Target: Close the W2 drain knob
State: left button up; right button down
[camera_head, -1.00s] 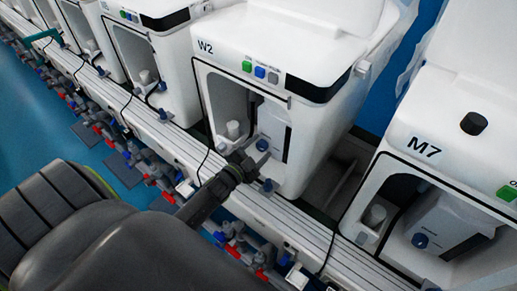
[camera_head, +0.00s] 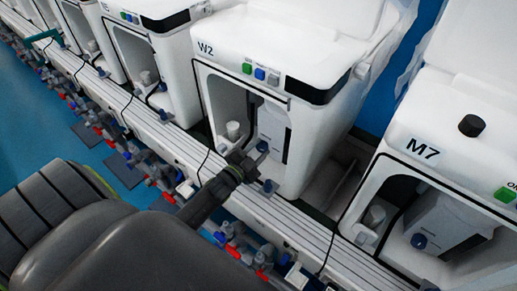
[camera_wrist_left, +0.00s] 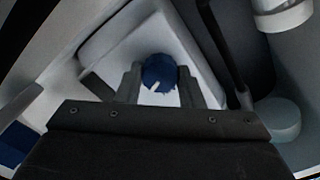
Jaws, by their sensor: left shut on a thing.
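The W2 unit (camera_head: 318,40) is a white box with an open front bay, near the middle of the head view. Its blue drain knob (camera_head: 262,146) sits low in the bay, and in the left wrist view the round blue knob (camera_wrist_left: 159,72) with a white pointer mark lies between my fingers. My left gripper (camera_head: 254,157) reaches into the bay from the lower left. In the left wrist view the left gripper (camera_wrist_left: 160,84) is shut on the knob, one finger on each side. My right gripper is not in view.
A second blue knob (camera_head: 268,187) is on the rail just below the bay. A white cup-like part (camera_head: 233,130) stands in the bay left of the drain knob. The M7 unit (camera_head: 450,130) stands to the right. A line of valves and pipes (camera_head: 150,178) runs along the front.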

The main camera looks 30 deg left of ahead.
pick_arm(q)
jog(key=shift+r+n+p, duration=0.15)
jog(key=shift+n+p, duration=0.7)
jog(key=shift+n, duration=0.25)
jog(key=n+p, duration=0.2)
jog(key=n, duration=0.1)
jog(key=shift+n, duration=0.3)
jog(key=n+p, duration=0.1)
jog(key=n, duration=0.2)
jog(key=shift+p, duration=0.3)
jog(key=shift+n+p, duration=0.6)
jog(key=shift+n, duration=1.6)
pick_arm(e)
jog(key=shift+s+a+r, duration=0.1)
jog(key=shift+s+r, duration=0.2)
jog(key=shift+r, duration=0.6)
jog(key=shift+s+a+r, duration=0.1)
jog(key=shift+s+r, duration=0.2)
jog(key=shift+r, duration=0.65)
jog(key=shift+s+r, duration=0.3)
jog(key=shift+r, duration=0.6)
pick_arm(q)
jog(key=shift+f+n, duration=0.2)
jog(key=shift+n, duration=0.1)
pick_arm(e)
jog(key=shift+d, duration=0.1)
pick_arm(q)
jog(key=o, duration=1)
jog(key=shift+s, duration=0.1)
